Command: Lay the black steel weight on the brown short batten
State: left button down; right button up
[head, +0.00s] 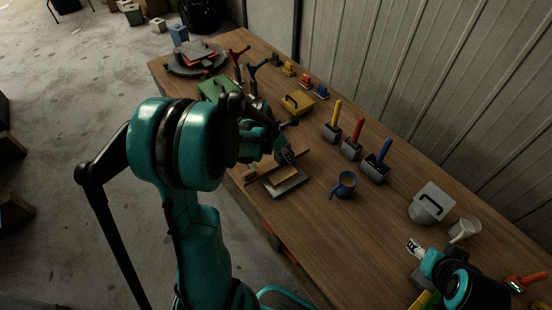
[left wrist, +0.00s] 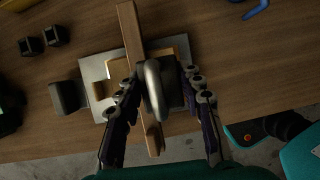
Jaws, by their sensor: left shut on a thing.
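My left gripper (left wrist: 160,82) is over the work on the table's near edge, its fingers on either side of a smooth, rounded grey-to-dark piece (left wrist: 155,92). This looks like the black steel weight's handle; the fingers hide much of its body. Below it in the left wrist view runs a brown batten (left wrist: 131,28), crossing lighter wood (left wrist: 178,48) on a grey plate (left wrist: 92,68). I cannot tell whether the weight touches the batten. In the head view my left gripper (head: 286,156) is above the plate (head: 288,186). My right gripper (head: 414,247) is at lower right, jaw opening unclear.
A dark block (left wrist: 67,97) stands beside the plate. A blue mug (head: 344,184) is right of it in the head view. Behind stand blocks with yellow (head: 337,112), red (head: 357,130) and blue (head: 383,152) handles. The table is clear between mug and right gripper.

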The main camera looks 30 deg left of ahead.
aim_at(276, 157)
pick_arm(q)
jog(key=a+f, duration=0.1)
jog(key=w+a+f, duration=0.1)
jog(key=a, duration=0.2)
jog(key=shift+w+f+b, duration=0.35)
jog(key=shift+f+b, duration=0.05)
jog(key=shift+a+f+b, duration=0.1)
jog(key=shift+f+b, duration=0.65)
jog(key=shift+f, duration=1.25)
jog(key=shift+f, duration=0.1)
jog(key=c, duration=1)
grip_release()
